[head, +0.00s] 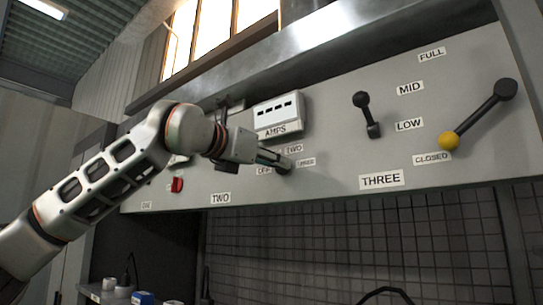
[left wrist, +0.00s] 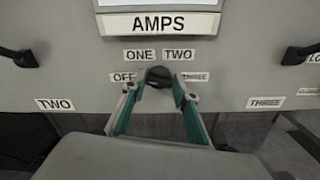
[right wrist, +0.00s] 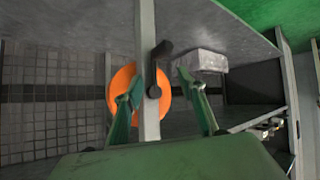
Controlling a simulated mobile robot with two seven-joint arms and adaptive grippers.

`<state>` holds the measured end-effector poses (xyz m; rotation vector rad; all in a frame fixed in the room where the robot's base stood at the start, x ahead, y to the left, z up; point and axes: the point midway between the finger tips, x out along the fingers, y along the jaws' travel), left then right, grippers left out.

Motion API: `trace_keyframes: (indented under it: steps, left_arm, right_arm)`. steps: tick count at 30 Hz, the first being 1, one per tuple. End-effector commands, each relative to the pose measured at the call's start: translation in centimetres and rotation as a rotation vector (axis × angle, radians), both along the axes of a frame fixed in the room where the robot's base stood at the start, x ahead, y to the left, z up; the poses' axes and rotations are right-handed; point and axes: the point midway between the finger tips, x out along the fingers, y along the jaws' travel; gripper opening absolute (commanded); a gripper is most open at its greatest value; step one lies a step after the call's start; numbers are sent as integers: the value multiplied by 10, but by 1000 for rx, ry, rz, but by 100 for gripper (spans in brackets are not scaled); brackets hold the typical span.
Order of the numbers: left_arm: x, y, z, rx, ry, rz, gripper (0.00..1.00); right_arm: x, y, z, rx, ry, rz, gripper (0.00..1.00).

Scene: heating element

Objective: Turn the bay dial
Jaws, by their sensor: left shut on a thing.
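The bay dial (left wrist: 160,77) is a dark round knob on the grey panel below the AMPS meter (head: 278,115). Labels OFF, ONE, TWO and THREE stand around it in the left wrist view. My left gripper (head: 283,162) reaches it from the left in the head view. In the left wrist view its teal fingers close on the dial from both sides. Which label the dial points at cannot be told. My right gripper (right wrist: 158,92) is open, away from the panel face, with its fingers apart. It does not show in the head view.
A black lever (head: 367,115) stands above the THREE label. A longer lever with a yellow knob (head: 449,141) sits at CLOSED on the right. A red switch (head: 177,185) is at the left. The right wrist view shows an orange disc (right wrist: 122,82) behind a grey post and black handle (right wrist: 154,88).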

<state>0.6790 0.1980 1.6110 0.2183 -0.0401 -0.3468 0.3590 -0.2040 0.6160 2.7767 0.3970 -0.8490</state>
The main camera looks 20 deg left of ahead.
Motion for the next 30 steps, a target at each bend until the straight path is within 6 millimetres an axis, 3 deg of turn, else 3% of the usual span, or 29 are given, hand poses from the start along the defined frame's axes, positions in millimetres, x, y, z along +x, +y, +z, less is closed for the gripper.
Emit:
trace_keyframes:
  steps: [18, 30]
  left_arm:
    - [0, -2, -1, 529, -189, 2, 8]
    - [0, -3, -3, 733, -263, 1, 8]
  right_arm:
    - [-3, 3, 26, 10, 2, -1, 40]
    - [2, 2, 41, 11, -13, -1, 40]
